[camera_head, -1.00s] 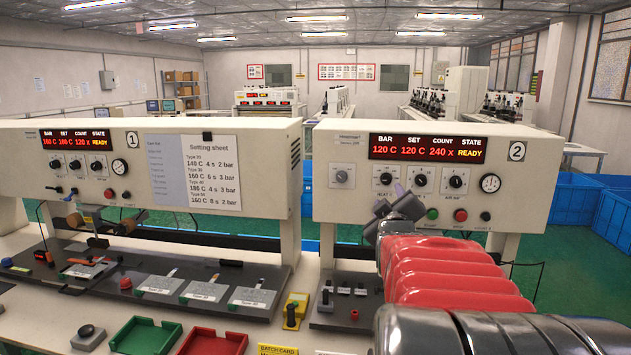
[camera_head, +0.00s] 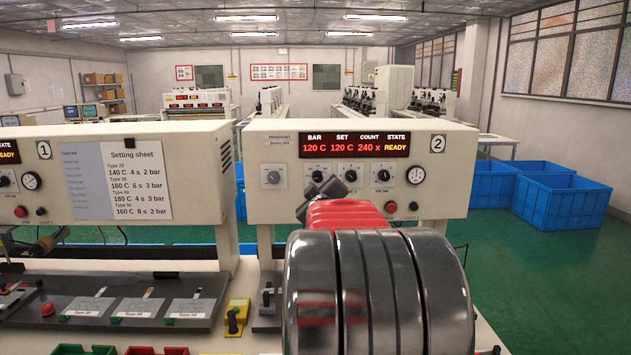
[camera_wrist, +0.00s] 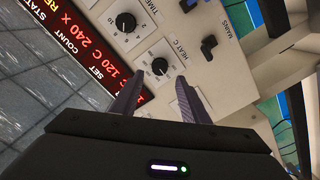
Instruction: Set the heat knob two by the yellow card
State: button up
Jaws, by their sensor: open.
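The heat knob (camera_wrist: 160,66) on press two is a small black dial with a white mark on a white plate labelled HEAT C. It also shows in the head view (camera_head: 318,177), close to my gripper. My gripper (camera_wrist: 160,84) is open, its two dark fingers pointing at the panel on either side of the knob's lower edge; I cannot tell whether they touch it. Press two's red display (camera_head: 341,146) reads 120 C, 120 C, 240 x, READY.
A TIME knob (camera_wrist: 126,22) sits beside the heat knob. Press one carries a setting sheet (camera_head: 135,180) listing types with temperatures, times and bars. Blue crates (camera_head: 560,200) stand at right.

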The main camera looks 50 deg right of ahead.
aim_at(317, 178)
jog(key=shift+x, duration=2.6)
jog(key=shift+c, duration=0.6)
grip_shut()
